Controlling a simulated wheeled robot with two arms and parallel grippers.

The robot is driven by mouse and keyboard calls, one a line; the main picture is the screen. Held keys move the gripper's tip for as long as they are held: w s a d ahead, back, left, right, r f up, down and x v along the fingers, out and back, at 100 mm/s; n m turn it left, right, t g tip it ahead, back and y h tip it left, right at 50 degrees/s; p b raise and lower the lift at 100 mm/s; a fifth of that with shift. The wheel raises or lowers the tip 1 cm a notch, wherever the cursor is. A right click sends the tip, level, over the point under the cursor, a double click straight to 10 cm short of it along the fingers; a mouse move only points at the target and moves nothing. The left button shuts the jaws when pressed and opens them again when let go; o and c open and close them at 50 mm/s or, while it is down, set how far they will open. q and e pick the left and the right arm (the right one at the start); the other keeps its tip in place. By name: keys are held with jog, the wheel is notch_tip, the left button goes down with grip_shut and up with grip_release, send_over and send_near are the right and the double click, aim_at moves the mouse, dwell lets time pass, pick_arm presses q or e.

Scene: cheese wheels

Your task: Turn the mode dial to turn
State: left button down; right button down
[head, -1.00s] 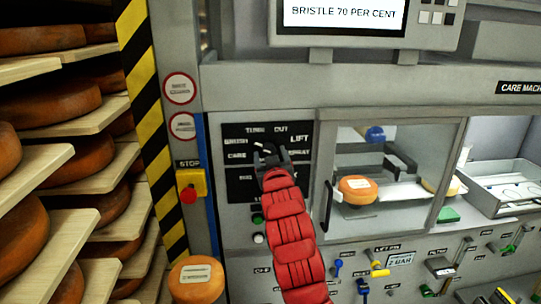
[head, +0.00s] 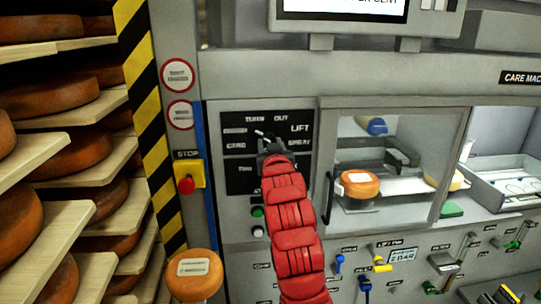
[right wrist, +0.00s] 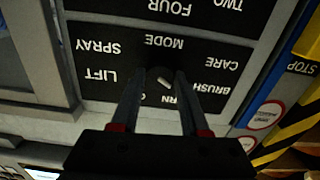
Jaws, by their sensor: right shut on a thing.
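The mode dial (right wrist: 166,76) sits on a black label panel (head: 239,175) on the grey machine front. My right gripper (right wrist: 158,82) is at the dial, its two fingers closed around it. The dial's pale pointer shows between the fingertips, and in the head view a pale tip points up and left, toward the gap between BRUSH and TURN. The exact setting is hard to tell. My red right arm covers the lower panel in the head view. My left gripper is out of view.
A red stop button (head: 186,185) on a yellow box is left of the panel. A glass door with a handle (head: 327,199) is at right, with an orange cheese wheel (head: 360,184) behind it. Shelves of cheese wheels (head: 65,155) stand far left. Levers line the lower right.

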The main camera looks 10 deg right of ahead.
jog(key=m+b, duration=0.7)
jog(key=b, duration=0.3)
dwell(0.4)
jog(key=shift+c, duration=2.1)
grip_release()
